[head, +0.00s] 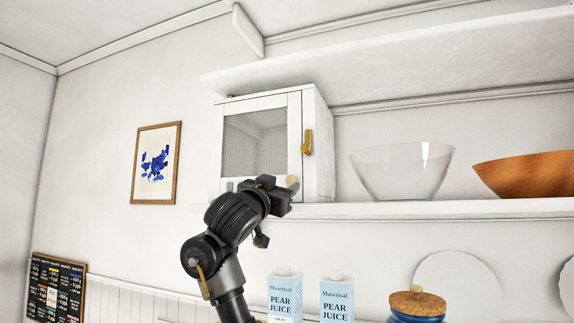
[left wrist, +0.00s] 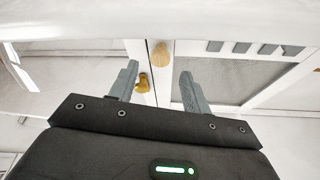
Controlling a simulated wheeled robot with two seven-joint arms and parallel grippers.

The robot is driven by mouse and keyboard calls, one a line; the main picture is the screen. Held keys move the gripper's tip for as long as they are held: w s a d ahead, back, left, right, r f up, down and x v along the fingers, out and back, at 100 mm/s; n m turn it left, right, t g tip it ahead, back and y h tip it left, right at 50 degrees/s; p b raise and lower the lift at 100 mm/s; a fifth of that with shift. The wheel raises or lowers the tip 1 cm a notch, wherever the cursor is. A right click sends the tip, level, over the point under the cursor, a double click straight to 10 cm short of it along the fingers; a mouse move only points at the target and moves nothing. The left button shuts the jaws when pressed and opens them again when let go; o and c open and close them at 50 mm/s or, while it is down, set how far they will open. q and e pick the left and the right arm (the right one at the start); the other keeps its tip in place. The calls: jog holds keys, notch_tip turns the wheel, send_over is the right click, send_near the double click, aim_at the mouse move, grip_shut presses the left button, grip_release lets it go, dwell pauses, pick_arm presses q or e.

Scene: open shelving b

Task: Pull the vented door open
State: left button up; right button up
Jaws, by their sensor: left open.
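The vented door (head: 294,120) is the white-framed front of a small cabinet, with a mesh pane (head: 255,140) and dark slots low down; it looks shut. The slots (left wrist: 255,48) also show in the left wrist view. A round wooden knob (left wrist: 160,52) is on the door's stile; in the head view it shows (head: 292,182) beside my left gripper (head: 284,190). In the left wrist view, my left gripper (left wrist: 157,85) is open, its fingers on either side of the knob's line. The knob looks ahead of the tips; I cannot tell any contact. My right gripper is not in view.
A gold latch (head: 307,142) is on the cabinet's right edge. The cabinet stands on a white shelf (head: 400,210) with a glass bowl (head: 400,172) and a wooden bowl (head: 530,174). Juice cartons (head: 284,292) and a blue jar (head: 415,306) stand below.

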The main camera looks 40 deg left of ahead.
aim_at(290, 181)
pick_arm(q)
jog(key=shift+p+x, duration=1)
jog(key=shift+x, duration=0.75)
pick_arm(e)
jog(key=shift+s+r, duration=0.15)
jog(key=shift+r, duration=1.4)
pick_arm(q)
jog(key=shift+f, duration=0.1)
grip_shut()
